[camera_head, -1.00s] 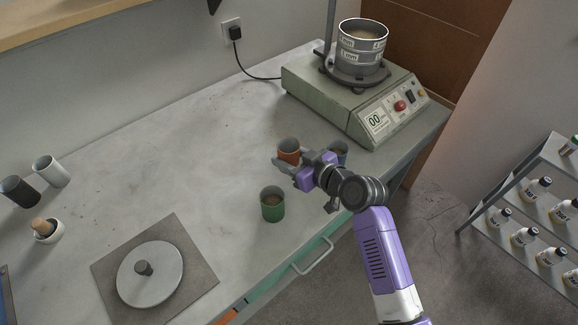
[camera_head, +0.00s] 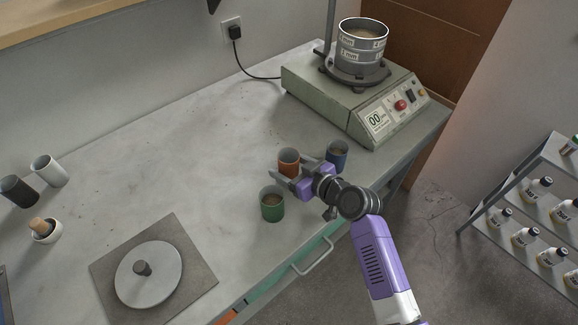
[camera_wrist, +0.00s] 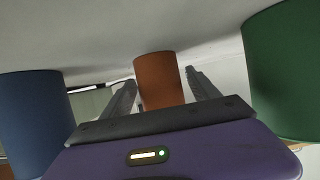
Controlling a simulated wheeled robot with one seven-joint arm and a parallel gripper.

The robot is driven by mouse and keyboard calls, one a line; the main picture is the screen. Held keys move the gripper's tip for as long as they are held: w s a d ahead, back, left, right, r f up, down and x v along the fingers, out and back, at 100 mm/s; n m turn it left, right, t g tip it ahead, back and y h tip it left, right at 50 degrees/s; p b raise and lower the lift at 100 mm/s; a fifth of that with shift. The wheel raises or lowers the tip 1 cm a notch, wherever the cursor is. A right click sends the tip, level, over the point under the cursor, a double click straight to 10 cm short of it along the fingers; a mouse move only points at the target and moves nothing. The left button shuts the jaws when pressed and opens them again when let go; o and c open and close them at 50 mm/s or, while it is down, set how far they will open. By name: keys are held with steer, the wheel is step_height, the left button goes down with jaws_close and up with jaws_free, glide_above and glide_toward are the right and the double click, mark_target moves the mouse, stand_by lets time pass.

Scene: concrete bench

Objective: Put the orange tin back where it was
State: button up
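The orange tin (camera_head: 289,162) stands upright on the concrete bench, between and slightly behind the green tin (camera_head: 272,205) and the blue tin (camera_head: 337,154). My gripper (camera_head: 289,171) is open and low at the front of the orange tin. In the wrist view the orange tin (camera_wrist: 160,82) appears between the two spread fingers, with the blue tin (camera_wrist: 34,120) at left and the green tin (camera_wrist: 290,70) at right. I cannot tell how far the fingertips reach along its sides. My gripper's body hides the tin's lower part in the wrist view.
A sieve shaker (camera_head: 352,98) stands at the back right. A round lid (camera_head: 150,274) on a square plate lies at front left. A black cup (camera_head: 18,190), a white cup (camera_head: 50,170) and a mortar (camera_head: 44,231) stand far left. The bench middle is clear.

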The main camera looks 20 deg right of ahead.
steer(key=shift+r, duration=0.2)
steer(key=shift+s+d, duration=0.1)
steer(key=shift+s, duration=0.2)
steer(key=b+v, duration=0.1)
steer(key=v, duration=1)
steer(key=shift+s+r, duration=0.15)
steer(key=shift+s, duration=0.05)
